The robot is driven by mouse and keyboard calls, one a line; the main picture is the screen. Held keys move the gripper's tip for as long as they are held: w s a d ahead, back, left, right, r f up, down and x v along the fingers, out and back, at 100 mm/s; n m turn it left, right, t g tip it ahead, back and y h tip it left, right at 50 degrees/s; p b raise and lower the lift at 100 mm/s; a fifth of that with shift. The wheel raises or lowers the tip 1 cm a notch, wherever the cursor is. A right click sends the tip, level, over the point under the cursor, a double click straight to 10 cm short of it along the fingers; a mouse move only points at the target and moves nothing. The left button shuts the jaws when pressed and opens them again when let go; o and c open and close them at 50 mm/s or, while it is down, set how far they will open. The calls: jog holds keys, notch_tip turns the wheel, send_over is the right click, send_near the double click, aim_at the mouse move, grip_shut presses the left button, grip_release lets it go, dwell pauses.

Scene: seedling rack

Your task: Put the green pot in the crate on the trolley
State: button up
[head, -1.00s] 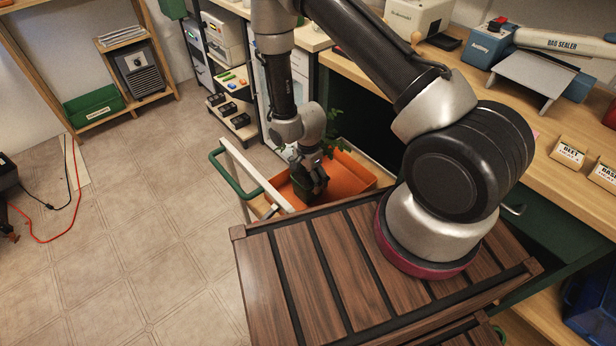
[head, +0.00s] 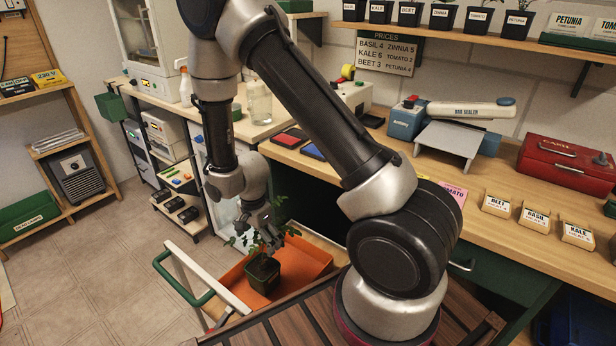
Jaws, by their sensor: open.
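The green pot (head: 264,276) holds a leafy plant and stands upright inside the orange crate (head: 309,260). The crate sits on the trolley, whose green handle (head: 196,296) shows at its left end. My gripper (head: 262,238) is open above the pot, among the plant's leaves, with its fingers apart from the pot's walls as far as I can tell. The leaves partly hide the fingertips.
A wooden bench (head: 400,160) runs behind the crate, with a bag sealer (head: 470,110), a red toolbox (head: 568,165) and seed label blocks (head: 535,218). A shelf of potted seedlings (head: 444,16) hangs above. Open tiled floor (head: 110,270) lies left of the trolley.

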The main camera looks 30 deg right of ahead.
jog(key=s+d+r+n+t, duration=0.1)
jog(key=d+r+n, duration=0.25)
jog(key=r, duration=0.85)
jog(key=s+d+r+n+t, duration=0.15)
jog(key=d+r, duration=0.25)
jog(key=r, duration=0.9)
jog(key=s+d+r+n+t, duration=0.1)
jog(key=s+d+r+n, duration=0.3)
jog(key=s+r, duration=0.3)
jog(key=s+d+r+n, duration=0.4)
jog(key=s+r, duration=0.4)
jog(key=s, duration=0.2)
jog(key=shift+s+t, duration=0.25)
jog(key=shift+t, duration=0.1)
